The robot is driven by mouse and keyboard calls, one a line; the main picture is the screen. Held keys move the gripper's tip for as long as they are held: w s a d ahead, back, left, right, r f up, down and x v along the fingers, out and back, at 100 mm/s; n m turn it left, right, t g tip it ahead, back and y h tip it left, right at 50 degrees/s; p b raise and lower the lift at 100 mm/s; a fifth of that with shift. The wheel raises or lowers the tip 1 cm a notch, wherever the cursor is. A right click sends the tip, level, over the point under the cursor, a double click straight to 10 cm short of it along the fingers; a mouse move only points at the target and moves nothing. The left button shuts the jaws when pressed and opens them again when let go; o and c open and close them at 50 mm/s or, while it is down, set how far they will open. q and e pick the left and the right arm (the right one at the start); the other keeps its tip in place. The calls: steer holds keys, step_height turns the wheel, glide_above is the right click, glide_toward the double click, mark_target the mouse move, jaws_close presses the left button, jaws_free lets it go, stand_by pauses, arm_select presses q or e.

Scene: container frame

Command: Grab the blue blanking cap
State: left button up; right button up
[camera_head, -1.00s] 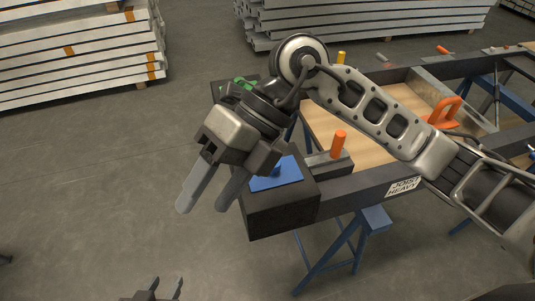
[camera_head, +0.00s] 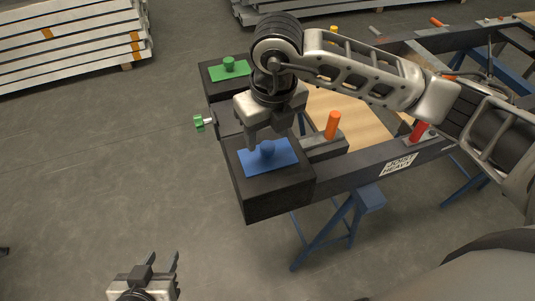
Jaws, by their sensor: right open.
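The blue blanking cap (camera_head: 283,160) is a flat blue plate with a round knob on top. It lies on the dark block at the near left corner of the frame. My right gripper (camera_head: 262,147) points down over the cap, its fingers close to the knob. The fingers are foreshortened and partly overlap, and I cannot tell whether they touch the knob. My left gripper (camera_head: 161,262) is at the bottom left, open and empty, well away from the cap.
A green cap (camera_head: 229,69) lies on the far corner block. A green-handled part (camera_head: 199,123) sticks out at the frame's left side. An orange peg (camera_head: 332,125) and a red handle (camera_head: 419,131) stand along the frame.

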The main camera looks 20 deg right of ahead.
mark_target(267, 145)
steer(key=shift+w+d+f+p, duration=0.1)
steer(key=shift+w+f+p, duration=0.1)
steer(key=shift+f, duration=0.7)
steer(key=shift+w+a+f+p, duration=0.1)
steer(key=shift+f+p, duration=0.05)
steer(key=shift+f, duration=0.75)
steer(key=shift+w+d+f+p, duration=0.1)
steer(key=shift+f+p, duration=0.1)
steer(key=shift+f, duration=0.7)
steer(key=c, duration=1.1)
